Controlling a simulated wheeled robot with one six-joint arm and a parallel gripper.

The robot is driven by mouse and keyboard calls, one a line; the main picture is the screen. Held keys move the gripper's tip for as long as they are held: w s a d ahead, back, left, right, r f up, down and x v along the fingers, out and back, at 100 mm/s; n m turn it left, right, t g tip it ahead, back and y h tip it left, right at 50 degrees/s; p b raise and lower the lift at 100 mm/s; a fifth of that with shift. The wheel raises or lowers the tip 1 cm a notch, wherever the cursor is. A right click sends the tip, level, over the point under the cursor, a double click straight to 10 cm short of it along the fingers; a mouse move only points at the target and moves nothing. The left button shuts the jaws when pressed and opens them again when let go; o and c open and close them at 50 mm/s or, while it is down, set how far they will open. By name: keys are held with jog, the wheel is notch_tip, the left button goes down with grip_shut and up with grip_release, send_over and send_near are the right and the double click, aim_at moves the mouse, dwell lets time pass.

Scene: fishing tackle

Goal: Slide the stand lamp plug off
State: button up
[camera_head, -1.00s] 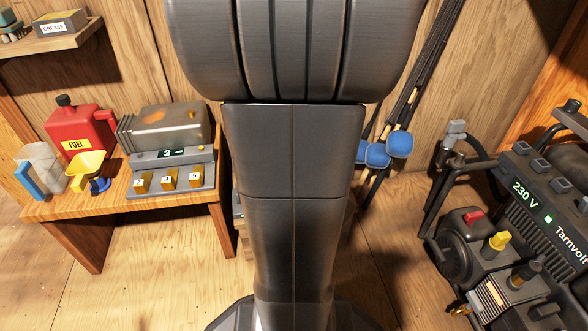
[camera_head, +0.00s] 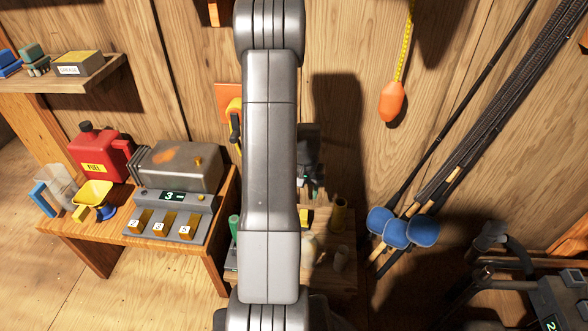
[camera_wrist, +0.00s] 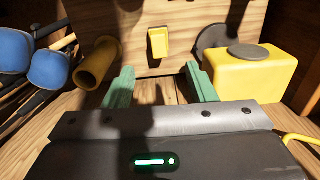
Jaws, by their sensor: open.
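My gripper (camera_wrist: 159,78) is open in the wrist view, with its two green fingers apart and nothing held between them. Past the fingertips is a wooden face with a small yellow block (camera_wrist: 158,42) on it. A yellow box with a dark round cap (camera_wrist: 250,70) sits right of the fingers. I cannot tell whether either is the stand lamp plug, and I cannot make out a stand lamp. A yellow cable (camera_wrist: 300,138) shows at the lower right. In the head view my arm hides much of the middle.
A yellow tube (camera_wrist: 97,62) and blue-ended rods (camera_wrist: 48,68) lie left of the fingers. In the head view, a bench (camera_head: 205,257) holds a red fuel can (camera_head: 98,152) and a numbered switch box (camera_head: 170,215). A dark machine (camera_head: 570,300) stands lower right.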

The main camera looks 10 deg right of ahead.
aim_at(304, 214)
jog(key=f+b, duration=0.1)
jog(key=f, duration=0.3)
jog(key=w+f+b, duration=0.1)
jog(key=f+b, duration=0.1)
jog(key=f, duration=0.3)
jog(key=f+b, duration=0.2)
jog(key=f, duration=0.3)
jog(key=shift+w+d, duration=0.2)
jog(key=shift+c, duration=0.4)
jog(key=c, duration=1)
jog(key=shift+r, duration=0.1)
